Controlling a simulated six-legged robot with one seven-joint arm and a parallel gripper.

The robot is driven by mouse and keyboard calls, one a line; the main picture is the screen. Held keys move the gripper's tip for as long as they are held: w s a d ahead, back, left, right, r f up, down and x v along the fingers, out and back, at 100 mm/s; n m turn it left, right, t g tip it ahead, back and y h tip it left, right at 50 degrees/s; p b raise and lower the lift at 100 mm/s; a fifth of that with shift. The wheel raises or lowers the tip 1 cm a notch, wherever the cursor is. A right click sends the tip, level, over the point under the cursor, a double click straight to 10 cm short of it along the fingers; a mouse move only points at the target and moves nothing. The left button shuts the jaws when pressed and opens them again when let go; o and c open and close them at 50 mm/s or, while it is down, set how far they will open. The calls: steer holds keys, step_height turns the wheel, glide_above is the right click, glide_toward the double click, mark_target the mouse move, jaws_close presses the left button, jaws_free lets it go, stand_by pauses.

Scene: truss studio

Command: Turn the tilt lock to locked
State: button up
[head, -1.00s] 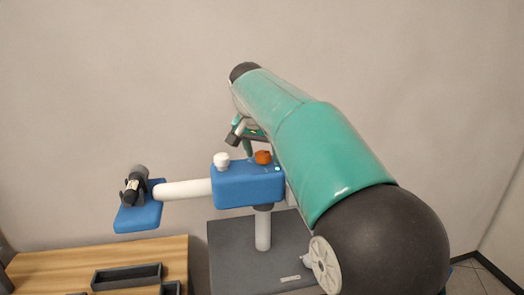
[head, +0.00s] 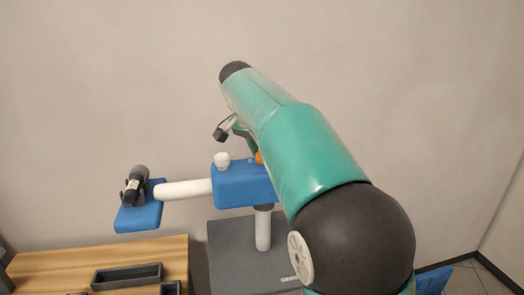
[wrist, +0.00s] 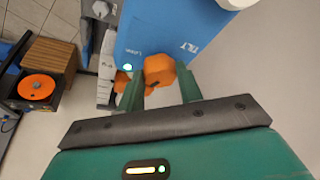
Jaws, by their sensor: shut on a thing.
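The tilt lock is an orange knob (wrist: 158,70) on a blue housing marked TILT (wrist: 165,35). In the wrist view my gripper (wrist: 158,77) has its two green fingers on either side of the knob and is shut on it. A small lit spot (wrist: 127,67) shows on the housing beside the knob, near small lettering too blurred to read surely. In the head view the blue housing (head: 232,187) stands on a white post, and only a sliver of the orange knob (head: 259,157) shows past my arm. My fingers are hidden there.
A white knob (head: 222,160) stands on the housing. A white tube (head: 185,190) runs left to a blue plate (head: 138,218) bearing a black device (head: 136,185). A wooden table (head: 60,265) with a dark tray (head: 127,276) is at lower left. Open wall lies behind.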

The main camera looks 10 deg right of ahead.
steer(key=m, duration=0.2)
steer(key=m+g, duration=0.1)
steer(key=m, duration=0.1)
steer(key=m+g+h, duration=0.1)
steer(key=m, duration=0.1)
steer(key=shift+w+a, duration=0.15)
steer(key=shift+w, duration=0.15)
steer(key=m+g, duration=0.2)
steer(key=m, duration=0.2)
steer(key=shift+w+m, duration=0.1)
steer(key=shift+m, duration=0.2)
steer(key=shift+m+g, duration=0.3)
steer(key=shift+m, duration=0.8)
steer(key=o, duration=1)
